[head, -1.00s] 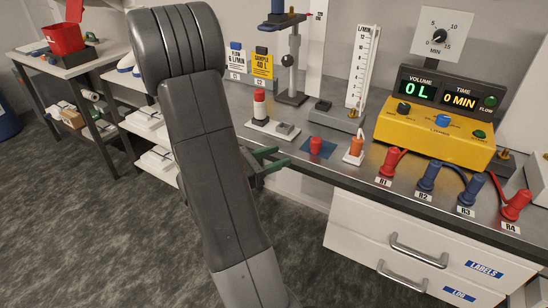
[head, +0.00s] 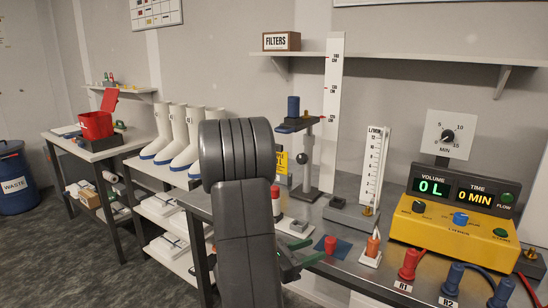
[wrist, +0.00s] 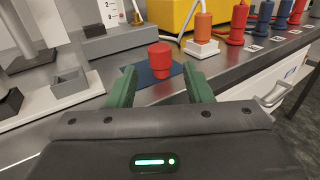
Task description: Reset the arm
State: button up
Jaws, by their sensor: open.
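My gripper (wrist: 160,95) is open and empty at the bench's front edge, its two green fingers apart. A red knob-like piece (wrist: 159,58) on a dark blue mat (wrist: 140,78) stands just beyond the fingertips in the wrist view, not held. In the head view my gripper (head: 300,252) shows partly behind my grey arm, close to the red piece (head: 330,244). The arm hides part of the bench's left end.
The yellow pump box (head: 450,232) reads 0 L and 0 MIN. An orange piece (head: 373,246) on a white base, a flow tube (head: 371,170), and red and blue plugs line the bench. White boots (head: 205,130) and a waste bin (head: 14,180) stand left. Floor at left is clear.

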aim_at(326, 245)
jog(key=x, duration=0.5)
jog(key=shift+d, duration=0.2)
jog(key=shift+w+d+f, duration=0.15)
